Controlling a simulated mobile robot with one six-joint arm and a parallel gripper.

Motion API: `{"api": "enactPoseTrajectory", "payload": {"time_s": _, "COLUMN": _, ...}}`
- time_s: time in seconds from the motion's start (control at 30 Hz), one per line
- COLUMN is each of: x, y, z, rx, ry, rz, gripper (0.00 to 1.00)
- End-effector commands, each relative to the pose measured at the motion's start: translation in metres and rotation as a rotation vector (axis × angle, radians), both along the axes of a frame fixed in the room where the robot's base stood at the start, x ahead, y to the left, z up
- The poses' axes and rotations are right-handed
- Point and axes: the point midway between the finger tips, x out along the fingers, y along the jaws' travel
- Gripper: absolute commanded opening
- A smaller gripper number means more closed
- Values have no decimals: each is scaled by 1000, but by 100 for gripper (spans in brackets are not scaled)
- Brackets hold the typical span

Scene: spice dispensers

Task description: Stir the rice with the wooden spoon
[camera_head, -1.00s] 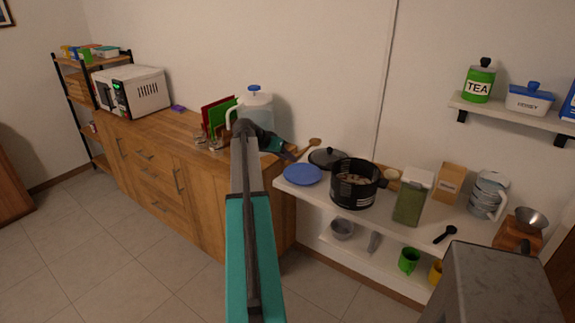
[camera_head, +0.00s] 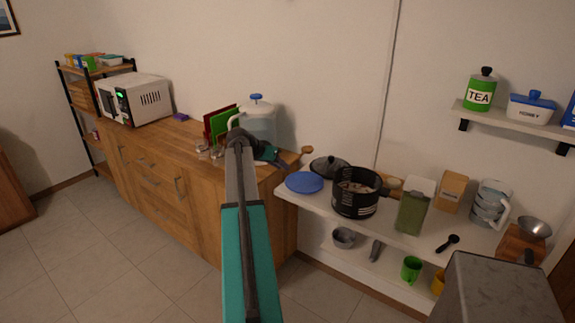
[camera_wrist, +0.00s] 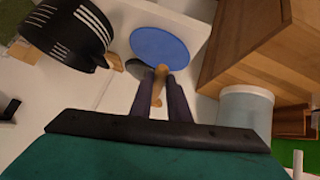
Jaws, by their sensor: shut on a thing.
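The wooden spoon (camera_head: 307,150) is held in my gripper (camera_head: 291,164), over the gap between the wooden counter and the white shelf. In the wrist view the spoon (camera_wrist: 160,82) lies between the two dark fingers of my gripper (camera_wrist: 161,78), which are shut on it. The black pot (camera_head: 345,207) stands on the white shelf to the right of my gripper, with pale contents inside that may be the rice (camera_head: 357,187). The pot (camera_wrist: 60,38) also shows at the upper left of the wrist view. The spoon is apart from the pot.
A blue plate (camera_head: 304,182) and a dark lid (camera_head: 329,168) lie left of the pot. A green-filled container (camera_head: 414,207) stands to its right.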

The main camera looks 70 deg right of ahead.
Motion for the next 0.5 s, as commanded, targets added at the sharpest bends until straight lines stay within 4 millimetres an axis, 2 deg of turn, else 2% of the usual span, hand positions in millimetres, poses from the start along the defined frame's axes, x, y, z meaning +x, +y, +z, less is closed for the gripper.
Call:
{"api": "enactPoseTrajectory", "payload": {"time_s": 0.27, "x": 82, "y": 50, "z": -5, "rx": -1, "ry": -1, "rz": 200, "gripper": 0}}
{"api": "enactPoseTrajectory", "payload": {"time_s": 0.5, "x": 158, "y": 105, "z": -9, "rx": -1, "ry": -1, "rz": 401, "gripper": 0}}
